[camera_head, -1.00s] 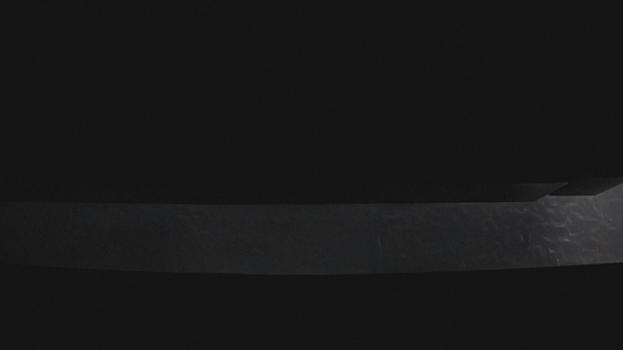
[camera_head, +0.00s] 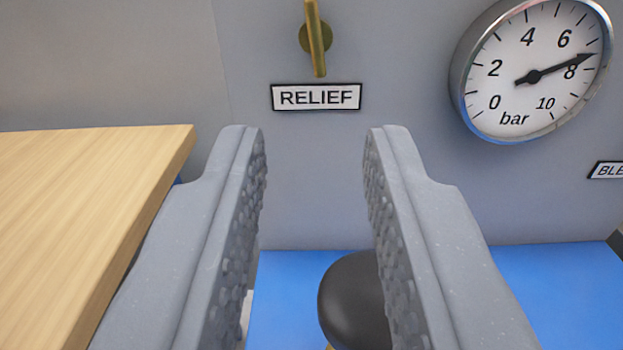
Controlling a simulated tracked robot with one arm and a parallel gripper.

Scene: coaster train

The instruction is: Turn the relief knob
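The relief knob (camera_head: 316,38) is a brass bar handle on a round brass base, on a grey panel at the top centre of the view. Its bar stands nearly upright, and its top is cut off by the picture edge. A white label (camera_head: 316,97) reading RELIEF is right below it. My gripper (camera_head: 315,142) is open and empty, its two grey fingers wide apart. The fingertips appear below the label and the knob, not touching either.
A round gauge (camera_head: 540,70) marked bar is on the panel at the upper right, its needle just short of 8. A partly cut-off label (camera_head: 608,170) starts with BLE. A wooden tabletop (camera_head: 80,200) is at the left. A dark rounded object (camera_head: 350,300) stands by a blue surface (camera_head: 285,290) below.

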